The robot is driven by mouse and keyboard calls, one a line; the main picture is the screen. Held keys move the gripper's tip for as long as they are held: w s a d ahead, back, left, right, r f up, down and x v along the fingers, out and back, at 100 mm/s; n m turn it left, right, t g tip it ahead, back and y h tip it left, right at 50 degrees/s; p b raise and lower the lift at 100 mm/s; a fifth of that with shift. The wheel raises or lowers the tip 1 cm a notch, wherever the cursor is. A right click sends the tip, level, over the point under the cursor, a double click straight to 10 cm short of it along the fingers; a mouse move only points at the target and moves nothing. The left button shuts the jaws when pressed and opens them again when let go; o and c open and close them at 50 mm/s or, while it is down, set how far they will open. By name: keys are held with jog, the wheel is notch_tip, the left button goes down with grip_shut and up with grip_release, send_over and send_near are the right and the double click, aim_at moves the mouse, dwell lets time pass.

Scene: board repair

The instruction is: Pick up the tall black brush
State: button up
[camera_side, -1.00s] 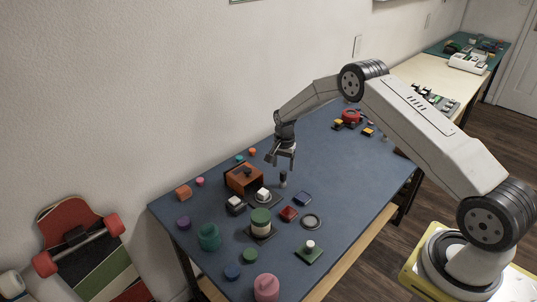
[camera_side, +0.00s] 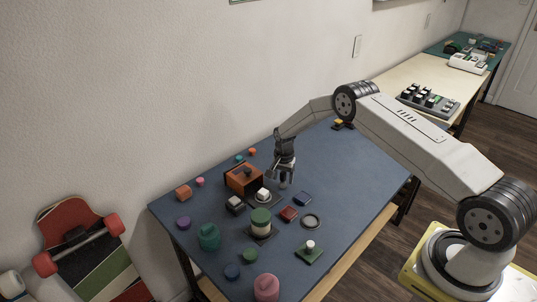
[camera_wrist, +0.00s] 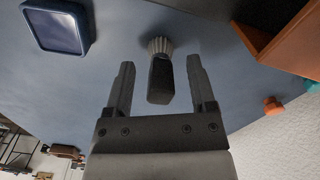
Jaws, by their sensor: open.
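The tall black brush (camera_wrist: 160,82) shows in the wrist view, with a dark handle and pale ridged bristles at its far end. The handle lies between the two spread fingers of my gripper (camera_wrist: 158,66), with gaps visible on both sides. My gripper is open and holds nothing. In the side view my gripper (camera_side: 278,180) is low over the blue table (camera_side: 350,175), just right of the orange box. There the brush is mostly hidden by the fingers, and I cannot make it out clearly.
The orange box (camera_side: 240,182) stands close left of my gripper. A white-topped block (camera_side: 263,194) and a red block (camera_side: 288,214) are in front. A small blue tray (camera_side: 303,199) lies to the right and shows in the wrist view (camera_wrist: 57,48).

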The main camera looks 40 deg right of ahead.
jog(key=shift+f, duration=0.1)
dwell(0.4)
grip_shut()
jog(key=shift+r, duration=0.2)
jog(key=shift+r, duration=1.35)
jog(key=s+a+r, duration=0.3)
jog(key=s+r, duration=0.7)
jog(key=s, duration=0.3)
jog(key=shift+s, duration=0.35)
